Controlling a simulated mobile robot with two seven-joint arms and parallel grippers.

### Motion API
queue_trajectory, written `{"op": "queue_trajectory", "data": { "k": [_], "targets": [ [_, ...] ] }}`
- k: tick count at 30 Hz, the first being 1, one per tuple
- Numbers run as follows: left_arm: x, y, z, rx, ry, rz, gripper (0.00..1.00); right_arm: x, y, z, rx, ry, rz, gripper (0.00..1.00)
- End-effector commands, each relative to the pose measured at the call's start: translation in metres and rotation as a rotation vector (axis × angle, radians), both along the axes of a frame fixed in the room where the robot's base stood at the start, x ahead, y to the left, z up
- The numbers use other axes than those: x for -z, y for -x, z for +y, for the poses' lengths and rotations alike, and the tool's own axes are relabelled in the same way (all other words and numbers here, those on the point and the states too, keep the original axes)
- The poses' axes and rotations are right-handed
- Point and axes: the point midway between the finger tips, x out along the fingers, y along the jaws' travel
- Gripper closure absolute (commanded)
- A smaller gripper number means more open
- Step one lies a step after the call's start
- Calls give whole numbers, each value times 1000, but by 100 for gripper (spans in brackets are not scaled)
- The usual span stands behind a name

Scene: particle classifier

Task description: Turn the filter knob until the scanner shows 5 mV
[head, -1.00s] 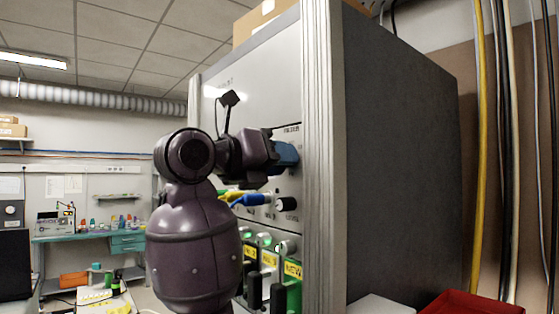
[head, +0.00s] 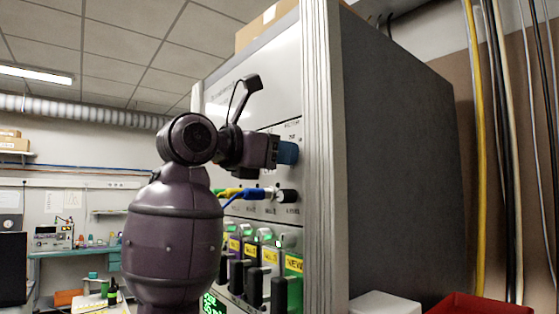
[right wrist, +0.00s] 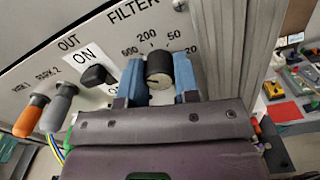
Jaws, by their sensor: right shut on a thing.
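The filter knob (right wrist: 160,66) is black with a pale face, below the word FILTER on the rack's front panel in the right wrist view. Scale marks including 200, 50 and 20 stand around it. My right gripper (right wrist: 158,75) is shut on the knob, one blue finger at each side. In the head view my right gripper (head: 287,153) meets the panel and hides the knob. A scanner display (head: 210,304) glows green at the bottom of the head view, partly covered by my arm and cut off; I cannot read its value surely. My left gripper is not in view.
A black switch (right wrist: 97,75) sits left of the knob. Orange and grey plugs (right wrist: 30,115) are further left. Blue and yellow cables (head: 250,194) and a black-and-white knob (head: 287,196) lie below my gripper. The rack's ribbed edge post (head: 322,160) stands close at right.

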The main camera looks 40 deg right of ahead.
Motion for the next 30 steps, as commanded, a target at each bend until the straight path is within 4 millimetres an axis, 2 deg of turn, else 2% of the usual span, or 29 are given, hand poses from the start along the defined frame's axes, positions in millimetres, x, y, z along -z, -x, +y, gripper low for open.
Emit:
{"op": "queue_trajectory", "data": {
  "k": [9, 22, 23, 24, 25, 30],
  "targets": [
    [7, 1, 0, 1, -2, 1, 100, 0, -1, 0, -1, 11, -90, 94],
    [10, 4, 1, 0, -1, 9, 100, -1, 0, 0, -1, 12, -100, 94],
    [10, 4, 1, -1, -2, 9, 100, -1, 0, 0, -1, 12, -100, 69],
    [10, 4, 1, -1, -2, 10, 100, -1, 0, 0, -1, 12, -100, 63],
    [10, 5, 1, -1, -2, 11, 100, -1, 0, 0, -1, 12, -100, 60],
    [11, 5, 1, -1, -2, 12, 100, -1, 0, 0, 0, 11, -99, 60]
  ]
}}
